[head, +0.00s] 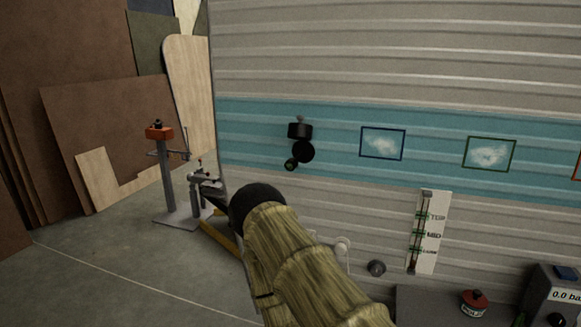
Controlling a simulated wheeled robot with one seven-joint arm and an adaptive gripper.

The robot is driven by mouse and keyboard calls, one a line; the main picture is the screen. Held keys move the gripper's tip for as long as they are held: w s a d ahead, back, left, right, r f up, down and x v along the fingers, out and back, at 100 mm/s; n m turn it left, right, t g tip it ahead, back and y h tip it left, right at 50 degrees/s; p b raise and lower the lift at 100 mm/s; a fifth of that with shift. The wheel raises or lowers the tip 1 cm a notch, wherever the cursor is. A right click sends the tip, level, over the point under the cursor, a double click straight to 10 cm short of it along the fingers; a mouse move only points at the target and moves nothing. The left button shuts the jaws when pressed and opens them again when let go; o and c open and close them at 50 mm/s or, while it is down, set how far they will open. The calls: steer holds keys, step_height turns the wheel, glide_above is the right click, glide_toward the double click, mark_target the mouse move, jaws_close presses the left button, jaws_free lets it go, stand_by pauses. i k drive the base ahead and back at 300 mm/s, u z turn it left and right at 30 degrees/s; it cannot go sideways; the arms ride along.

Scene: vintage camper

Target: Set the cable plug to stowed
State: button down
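A cluster of black round parts (302,151) sits on the teal band of the camper wall, left of the framed pictures. It has a short dark cylinder on top, a disc below it and a smaller round piece at the lower left. I cannot tell which part, if any, is the cable plug, and no cable clearly shows. My arm, with a straw-coloured surface and a black rounded end, rises from the bottom of the head view, below and left of the cluster. My gripper's fingers do not show. Part of the wall and hitch is hidden behind the arm.
A yellow drawbar (219,236) and grey hitch (207,179) lie left of my arm. An orange-topped stand (159,132) is farther back. A TOP/MID gauge board (429,232), a red-topped can (474,301) and a pressure unit (556,295) are at right. Floor is clear at lower left.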

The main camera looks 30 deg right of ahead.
mark_target(292, 163)
steer(key=z, duration=0.05)
steer(key=k, duration=0.5)
steer(key=z, duration=1.8)
steer(key=i, duration=1.15)
steer(key=u, duration=1.15)
